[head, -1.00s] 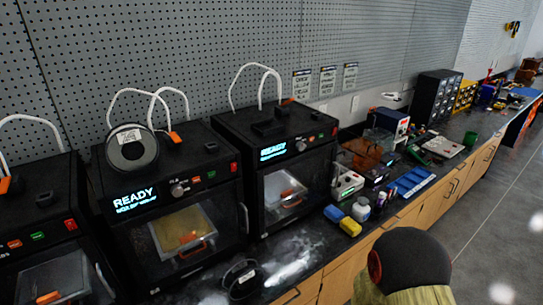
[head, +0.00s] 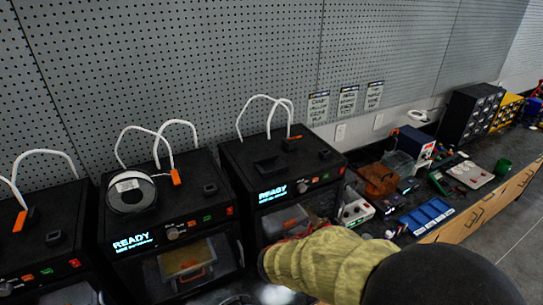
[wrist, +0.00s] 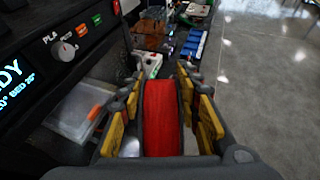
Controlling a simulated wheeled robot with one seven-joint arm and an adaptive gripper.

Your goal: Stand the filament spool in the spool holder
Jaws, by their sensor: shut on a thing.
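The red filament spool (wrist: 161,118) is upright, edge-on, between the yellow-padded fingers of my gripper (wrist: 160,88) in the wrist view. The gripper is shut on it. In the head view my sleeved arm reaches in front of the right printer and hides most of the gripper and spool. A low black bracket (head: 266,165) on top of the right printer looks like an empty spool holder, though I cannot be sure. It lies behind and above the end of my arm.
Black printers stand in a row, including the middle printer (head: 170,235) with a grey-black spool (head: 131,193) on top. White tubes (head: 265,105) arch above the printers. Blue bins (head: 425,215) and other tools crowd the bench to the right.

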